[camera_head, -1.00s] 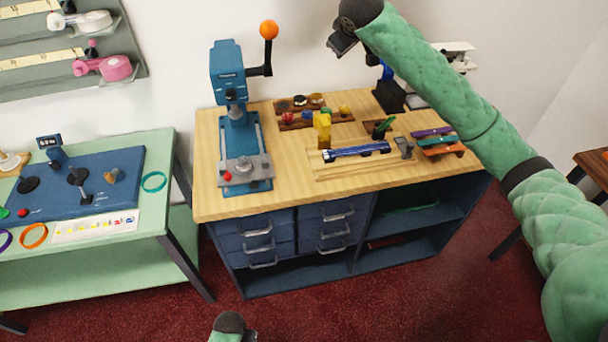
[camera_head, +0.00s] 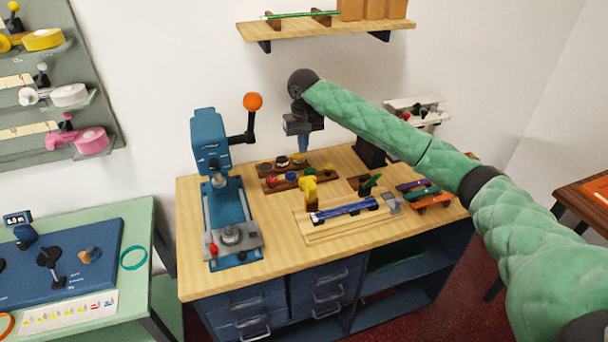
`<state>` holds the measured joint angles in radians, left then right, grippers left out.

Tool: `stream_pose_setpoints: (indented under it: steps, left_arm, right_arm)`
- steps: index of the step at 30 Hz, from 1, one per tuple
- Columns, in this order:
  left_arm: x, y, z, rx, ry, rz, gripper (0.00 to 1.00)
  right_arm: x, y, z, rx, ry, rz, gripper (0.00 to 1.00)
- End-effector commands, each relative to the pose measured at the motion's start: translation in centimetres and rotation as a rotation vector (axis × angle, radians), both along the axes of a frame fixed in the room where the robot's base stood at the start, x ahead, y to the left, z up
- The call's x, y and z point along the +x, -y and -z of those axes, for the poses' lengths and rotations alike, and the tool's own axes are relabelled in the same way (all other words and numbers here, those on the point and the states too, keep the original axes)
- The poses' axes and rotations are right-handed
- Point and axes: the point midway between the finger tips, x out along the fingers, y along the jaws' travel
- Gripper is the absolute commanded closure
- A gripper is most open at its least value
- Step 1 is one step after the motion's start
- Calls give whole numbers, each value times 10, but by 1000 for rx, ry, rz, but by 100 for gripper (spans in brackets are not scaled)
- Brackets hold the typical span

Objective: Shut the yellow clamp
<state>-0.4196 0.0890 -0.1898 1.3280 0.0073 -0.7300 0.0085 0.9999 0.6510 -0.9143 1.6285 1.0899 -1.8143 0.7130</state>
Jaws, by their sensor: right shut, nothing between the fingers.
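The yellow clamp (camera_head: 310,189) stands at the left end of a blue bar (camera_head: 345,210) on a pale wooden fixture board (camera_head: 318,237). Its yellow part stands upright; how its jaw meets the bar is too small to tell. My right gripper (camera_head: 303,147) points down, shut and empty. In the picture it is above the clamp, with a gap between them, and touches nothing that I can see. My left gripper is out of view.
A blue press (camera_head: 212,150) with an orange-knobbed lever (camera_head: 252,102) stands left of the fixture. A wooden rack (camera_head: 290,175) of small coloured pieces lies behind the clamp. Coloured strips (camera_head: 425,193) lie to its right. A wall shelf (camera_head: 330,27) hangs above. The counter's front edge is clear.

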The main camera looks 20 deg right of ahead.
Motion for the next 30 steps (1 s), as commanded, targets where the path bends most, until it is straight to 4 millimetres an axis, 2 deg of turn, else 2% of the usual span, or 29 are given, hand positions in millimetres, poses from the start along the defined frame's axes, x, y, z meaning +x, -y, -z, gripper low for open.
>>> stream_pose_setpoints:
  steps: [14, 20, 30]
  left_arm:
    - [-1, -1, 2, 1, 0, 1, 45]
    - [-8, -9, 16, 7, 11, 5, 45]
    - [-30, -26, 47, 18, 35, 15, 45]
  right_arm:
    - [0, 0, 4, -1, 0, 8, 100]
    - [1, 0, 24, -2, -1, 8, 100]
    - [4, -1, 73, -2, 0, 8, 100]
